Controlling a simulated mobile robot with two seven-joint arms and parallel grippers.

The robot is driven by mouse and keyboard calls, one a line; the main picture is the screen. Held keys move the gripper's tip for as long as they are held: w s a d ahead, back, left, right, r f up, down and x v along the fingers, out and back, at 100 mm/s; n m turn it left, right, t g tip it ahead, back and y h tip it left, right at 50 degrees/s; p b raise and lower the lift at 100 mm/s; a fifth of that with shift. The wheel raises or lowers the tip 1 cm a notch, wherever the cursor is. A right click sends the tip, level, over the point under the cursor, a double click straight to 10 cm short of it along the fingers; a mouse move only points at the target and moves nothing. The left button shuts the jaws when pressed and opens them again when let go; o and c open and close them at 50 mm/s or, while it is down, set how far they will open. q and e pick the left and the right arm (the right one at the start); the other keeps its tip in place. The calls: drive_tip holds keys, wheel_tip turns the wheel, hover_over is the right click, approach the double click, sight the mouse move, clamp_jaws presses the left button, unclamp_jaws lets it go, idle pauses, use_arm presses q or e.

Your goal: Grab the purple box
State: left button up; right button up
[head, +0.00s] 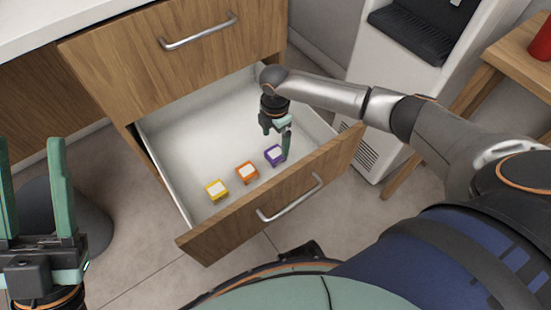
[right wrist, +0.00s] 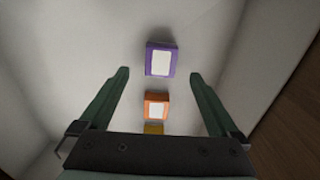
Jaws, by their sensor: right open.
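The purple box (head: 275,155), with a white label on top, lies in the open drawer (head: 185,130), at the right end of a row of small boxes. My right gripper (head: 286,146) is inside the drawer space, pointing down, just above and beside the purple box. In the right wrist view the purple box (right wrist: 161,60) lies ahead, beyond the two fingertips and between their lines. The right gripper (right wrist: 160,75) is open and empty there. My left gripper (head: 38,170) is at the left edge of the head view, open and empty, fingers pointing up.
An orange box (head: 247,172) and a yellow box (head: 216,190) lie left of the purple one. The drawer front (head: 270,200) and its side walls surround them. A closed drawer (head: 180,60) is above. A white machine (head: 410,60) and a wooden table (head: 520,50) stand to the right.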

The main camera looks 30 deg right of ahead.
sight(276, 153)
wheel_tip(276, 153, down, 2)
drive_tip(key=shift+f+b, duration=0.2)
drive_tip(key=shift+b, duration=0.15)
wheel_tip(276, 153, down, 4)
drive_tip(key=b, duration=0.3)
drive_tip(key=shift+s+f, duration=0.1)
drive_tip(key=shift+f, duration=0.4)
drive_tip(key=c, duration=0.5)
drive_tip(key=shift+r, duration=0.1)
drive_tip(key=c, duration=1)
